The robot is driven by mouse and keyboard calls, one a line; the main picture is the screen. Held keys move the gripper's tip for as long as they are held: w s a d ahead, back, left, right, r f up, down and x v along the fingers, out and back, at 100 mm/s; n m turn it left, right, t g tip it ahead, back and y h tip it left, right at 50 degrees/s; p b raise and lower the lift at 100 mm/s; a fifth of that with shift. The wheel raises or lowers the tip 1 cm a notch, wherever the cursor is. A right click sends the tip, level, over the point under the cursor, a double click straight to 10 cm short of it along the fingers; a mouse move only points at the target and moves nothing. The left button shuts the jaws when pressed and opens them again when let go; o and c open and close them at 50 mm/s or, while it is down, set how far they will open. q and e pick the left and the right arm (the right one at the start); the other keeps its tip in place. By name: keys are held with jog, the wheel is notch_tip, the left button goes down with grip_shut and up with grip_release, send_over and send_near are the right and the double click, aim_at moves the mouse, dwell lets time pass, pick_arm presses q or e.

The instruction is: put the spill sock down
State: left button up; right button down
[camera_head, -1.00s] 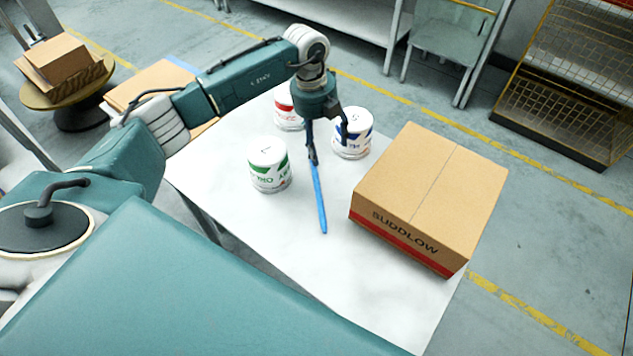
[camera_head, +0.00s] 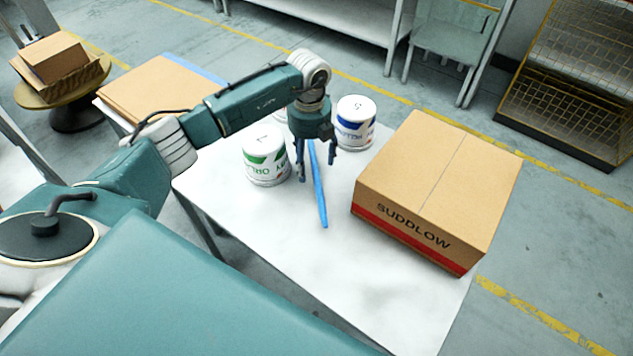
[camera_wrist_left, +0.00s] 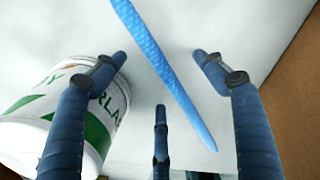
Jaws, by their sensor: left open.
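The spill sock is a long thin blue strip (camera_head: 318,190). It lies on the white table (camera_head: 270,235) between the green-labelled can and the cardboard box. In the left wrist view the blue sock (camera_wrist_left: 165,70) runs diagonally below the open fingers, with nothing gripping it. My left gripper (camera_head: 318,172) is open over the sock's far part, its fingers spread to either side of it; it also shows in the left wrist view (camera_wrist_left: 160,95). The sock's far end is partly hidden by the gripper. My right gripper is not in view.
A green-labelled can (camera_head: 264,158) stands close left of the gripper, and a blue-labelled can (camera_head: 355,122) behind right. Another can (camera_head: 280,115) is mostly hidden by the arm. A large SUDDLOW box (camera_head: 435,190) stands at the right. The table's front part is clear.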

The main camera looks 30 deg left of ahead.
pick_arm(q)
jog(key=shift+f, duration=0.25)
jog(key=c, duration=1.4)
